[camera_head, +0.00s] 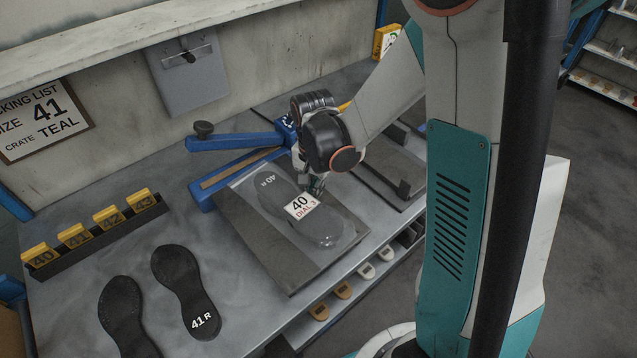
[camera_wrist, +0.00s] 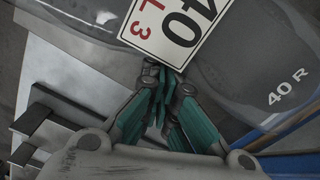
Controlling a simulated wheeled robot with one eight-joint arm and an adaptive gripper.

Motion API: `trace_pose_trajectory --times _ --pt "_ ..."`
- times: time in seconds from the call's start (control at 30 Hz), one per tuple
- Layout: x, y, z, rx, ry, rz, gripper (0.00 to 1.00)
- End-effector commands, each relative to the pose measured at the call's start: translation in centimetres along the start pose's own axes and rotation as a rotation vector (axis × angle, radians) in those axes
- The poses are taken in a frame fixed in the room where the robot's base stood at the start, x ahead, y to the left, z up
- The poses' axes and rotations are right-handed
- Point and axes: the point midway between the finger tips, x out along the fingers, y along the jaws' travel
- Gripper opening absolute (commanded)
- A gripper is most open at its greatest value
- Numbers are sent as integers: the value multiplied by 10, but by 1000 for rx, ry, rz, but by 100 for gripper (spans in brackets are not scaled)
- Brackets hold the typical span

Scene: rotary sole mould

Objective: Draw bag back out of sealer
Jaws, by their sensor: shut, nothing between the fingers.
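A clear bag (camera_head: 318,237) with dark soles inside, one marked 40 R, lies on a grey plate (camera_head: 262,250). A white label reading 40 DIAL 3 (camera_head: 301,206) is on the bag; it shows large in the wrist view (camera_wrist: 175,28). The blue sealer (camera_head: 232,142) stands behind the bag, its upper arm raised over a base with a tan strip (camera_head: 240,168). The bag's far edge lies close to that base; I cannot tell whether it reaches between the jaws. My gripper (camera_head: 316,190) is shut and empty at the label's edge, and its fingertips (camera_wrist: 168,82) show beside the label.
Two loose dark soles, one marked 41 R (camera_head: 186,290), lie at the front left. A rack of yellow number tags (camera_head: 93,232) stands at the left. A dark fixture (camera_head: 385,170) is right of the plate. A shelf with small tan pieces (camera_head: 343,290) is below the bench edge.

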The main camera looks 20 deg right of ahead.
Motion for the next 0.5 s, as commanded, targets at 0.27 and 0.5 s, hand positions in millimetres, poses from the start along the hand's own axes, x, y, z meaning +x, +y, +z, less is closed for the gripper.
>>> trace_pose_trajectory --times 0.27,0.5 --pt "0 0 5 -1 0 0 0" --pt "0 0 11 -3 0 0 0"
